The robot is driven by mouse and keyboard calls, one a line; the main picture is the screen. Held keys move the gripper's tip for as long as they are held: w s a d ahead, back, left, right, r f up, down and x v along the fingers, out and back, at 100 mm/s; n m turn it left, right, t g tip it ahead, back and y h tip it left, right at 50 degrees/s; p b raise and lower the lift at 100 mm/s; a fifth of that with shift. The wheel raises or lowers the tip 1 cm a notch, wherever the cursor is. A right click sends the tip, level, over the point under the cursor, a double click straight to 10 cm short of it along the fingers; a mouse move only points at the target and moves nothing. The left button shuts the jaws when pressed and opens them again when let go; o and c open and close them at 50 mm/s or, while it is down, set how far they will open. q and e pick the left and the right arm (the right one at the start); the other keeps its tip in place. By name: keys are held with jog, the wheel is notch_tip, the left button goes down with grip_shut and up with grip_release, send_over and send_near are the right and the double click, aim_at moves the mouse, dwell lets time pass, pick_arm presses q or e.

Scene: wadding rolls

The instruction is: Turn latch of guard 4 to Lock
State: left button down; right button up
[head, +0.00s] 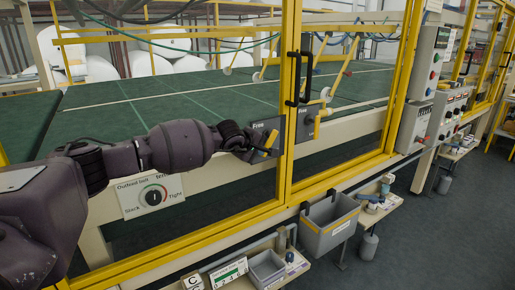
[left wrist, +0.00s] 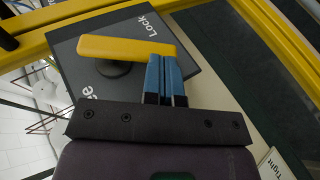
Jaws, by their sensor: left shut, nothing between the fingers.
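The latch has a yellow handle (left wrist: 125,48) on a dark round pivot, on a black plate (left wrist: 72,62) marked Lock at upper right and, partly hidden, Free at lower left. In the left wrist view the handle lies between the two words. My left gripper (left wrist: 165,62) is shut and empty, its blue fingertips at the handle's right end; whether they touch cannot be told. In the head view the left gripper (head: 267,148) is at the plate (head: 258,127) on the guard frame and partly covers the handle. My right gripper is not in view.
The yellow guard frame (head: 286,80) stands close around the latch. A black door handle (head: 295,78) and another dark plate (head: 305,124) are just right. An outfeed belt tension dial (head: 153,197) sits below my left arm. A grey bin (head: 330,222) hangs lower right.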

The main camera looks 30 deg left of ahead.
pick_arm(q)
jog(key=shift+w+d+f+b, duration=0.2)
jog(key=shift+w+f+b, duration=0.1)
jog(key=shift+w+f, duration=0.25)
jog(key=shift+w+d+f+b, duration=0.15)
jog(key=shift+w+f+b, duration=0.15)
jog(key=shift+f, duration=0.45)
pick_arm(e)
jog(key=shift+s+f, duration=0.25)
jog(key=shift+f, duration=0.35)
pick_arm(q)
jog(key=shift+w, duration=0.1)
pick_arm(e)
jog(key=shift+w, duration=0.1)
